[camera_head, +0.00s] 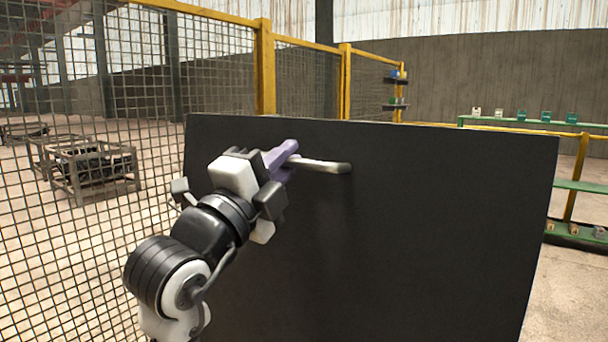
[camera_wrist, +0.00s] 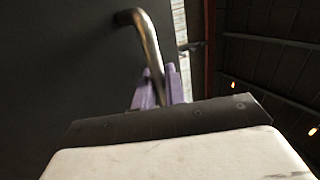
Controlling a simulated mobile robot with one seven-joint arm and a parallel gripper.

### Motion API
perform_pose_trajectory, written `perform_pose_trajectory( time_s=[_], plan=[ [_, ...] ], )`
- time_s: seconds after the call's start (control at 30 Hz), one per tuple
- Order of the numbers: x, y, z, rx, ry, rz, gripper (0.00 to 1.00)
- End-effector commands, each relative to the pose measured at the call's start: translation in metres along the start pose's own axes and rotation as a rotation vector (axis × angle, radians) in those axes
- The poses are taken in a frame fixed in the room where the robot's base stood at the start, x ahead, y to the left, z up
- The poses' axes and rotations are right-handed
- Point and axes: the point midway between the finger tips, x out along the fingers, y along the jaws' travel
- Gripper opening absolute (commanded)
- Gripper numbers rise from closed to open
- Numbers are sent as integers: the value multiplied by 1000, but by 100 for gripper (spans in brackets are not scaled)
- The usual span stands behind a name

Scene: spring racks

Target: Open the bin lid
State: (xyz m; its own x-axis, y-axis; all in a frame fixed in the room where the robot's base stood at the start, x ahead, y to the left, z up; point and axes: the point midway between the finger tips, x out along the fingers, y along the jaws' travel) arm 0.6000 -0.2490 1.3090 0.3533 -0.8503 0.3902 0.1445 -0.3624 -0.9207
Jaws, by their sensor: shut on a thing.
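The bin lid (camera_head: 420,220) is a large flat black panel, standing raised and tilted up in front of me in the head view. It also fills the left of the wrist view (camera_wrist: 60,60). A metal bar handle (camera_head: 325,166) is fixed near its upper left part. My gripper (camera_head: 283,158), with purple fingers, is shut on the left end of the handle. In the wrist view the handle (camera_wrist: 150,45) curves down between my two fingers (camera_wrist: 162,88). The bin's body is hidden behind or below the lid.
A yellow-framed wire mesh fence (camera_head: 265,70) runs along the left and behind the lid. Green racks (camera_head: 580,187) with small items stand at the right back. Metal crate frames (camera_head: 92,172) sit beyond the fence at left. Open floor shows at the lower right.

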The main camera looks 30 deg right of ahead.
Motion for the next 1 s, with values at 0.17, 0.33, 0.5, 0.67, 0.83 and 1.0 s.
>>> perform_pose_trajectory(
  time_s=[0.17,0.33,0.5,0.67,0.83,1.0],
  plan=[
    [-2,-2,2,0,-3,-7,0],
    [-2,-2,2,0,-2,-6,0],
    [-2,-2,2,0,-1,-6,30],
    [-2,-2,1,1,0,-7,30],
    [-6,-1,1,2,-1,-7,30],
    [-32,1,2,4,-3,-9,30]
  ],
)
